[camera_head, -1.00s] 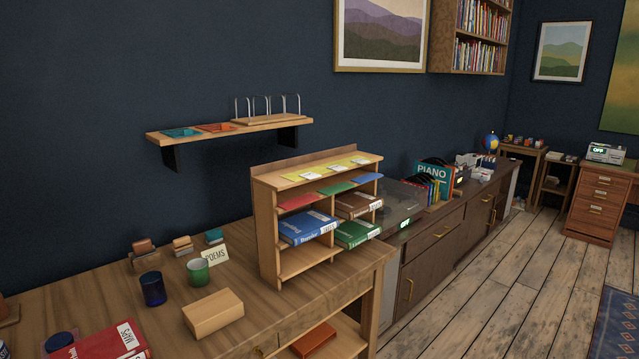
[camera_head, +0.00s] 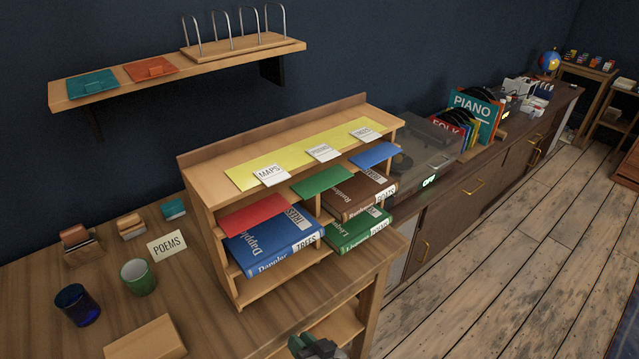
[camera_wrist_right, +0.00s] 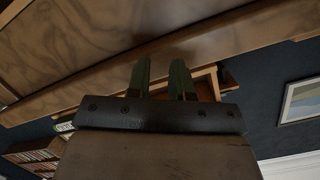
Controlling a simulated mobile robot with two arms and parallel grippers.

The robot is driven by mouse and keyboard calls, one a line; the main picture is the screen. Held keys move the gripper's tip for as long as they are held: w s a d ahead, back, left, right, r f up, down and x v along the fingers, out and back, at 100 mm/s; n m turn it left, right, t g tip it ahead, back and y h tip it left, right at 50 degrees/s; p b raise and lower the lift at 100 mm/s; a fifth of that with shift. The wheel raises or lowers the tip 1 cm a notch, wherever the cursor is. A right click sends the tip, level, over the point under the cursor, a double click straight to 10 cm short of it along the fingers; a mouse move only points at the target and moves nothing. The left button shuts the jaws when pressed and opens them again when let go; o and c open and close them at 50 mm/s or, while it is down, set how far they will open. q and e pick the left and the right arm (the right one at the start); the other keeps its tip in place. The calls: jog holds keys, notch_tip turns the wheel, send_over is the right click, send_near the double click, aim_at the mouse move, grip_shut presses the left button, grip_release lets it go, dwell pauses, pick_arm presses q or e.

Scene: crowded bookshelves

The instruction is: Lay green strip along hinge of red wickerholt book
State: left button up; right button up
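A flat green strip (camera_head: 322,180) lies in the upper compartments of the small wooden book rack (camera_head: 228,255), between a red strip (camera_head: 254,214) and a blue strip (camera_head: 377,155). The red book is not in view now; the earlier head view shows a red book at the bottom left of the desk. My right gripper (camera_head: 316,346) only just shows at the bottom edge of the head view, in front of and below the rack. In the right wrist view its two green-grey fingers (camera_wrist_right: 161,78) stand apart with nothing between them. My left gripper is out of view.
The rack holds a blue book (camera_head: 275,240), a brown book (camera_head: 352,194) and a green book (camera_head: 360,230).

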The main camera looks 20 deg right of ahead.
jog(key=w+r+m+t, duration=0.1)
jog(key=r+m+t, duration=0.1)
jog(key=r, duration=0.4)
jog(key=w+r+m+t+h+p, duration=0.1)
jog(key=r+m+t, duration=0.1)
jog(key=r, duration=0.5)
jog(key=w+r+m+t+h, duration=0.1)
jog(key=r+m+t, duration=0.1)
jog(key=r, duration=0.4)
jog(key=shift+a+r+m+t+p, duration=0.25)
jog(key=shift+a+m+t+p, duration=0.05)
jog(key=shift+a, duration=0.1)
jog(key=m+g+h+p, duration=0.2)
jog(key=m+g+h, duration=0.2)
jog(key=m+h, duration=0.9)
send_near(320, 192)
jog(key=w+d, duration=0.1)
jog(key=w+d+m+y, duration=0.1)
jog(key=w, duration=0.1)
jog(key=w+d+r+m+y+b, duration=0.1)
jog(key=shift+w, duration=0.35)
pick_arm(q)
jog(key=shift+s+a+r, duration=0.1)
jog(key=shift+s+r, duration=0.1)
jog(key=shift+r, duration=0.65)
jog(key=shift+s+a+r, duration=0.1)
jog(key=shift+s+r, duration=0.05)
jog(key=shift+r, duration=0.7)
pick_arm(e)
jog(key=shift+x, duration=0.75)
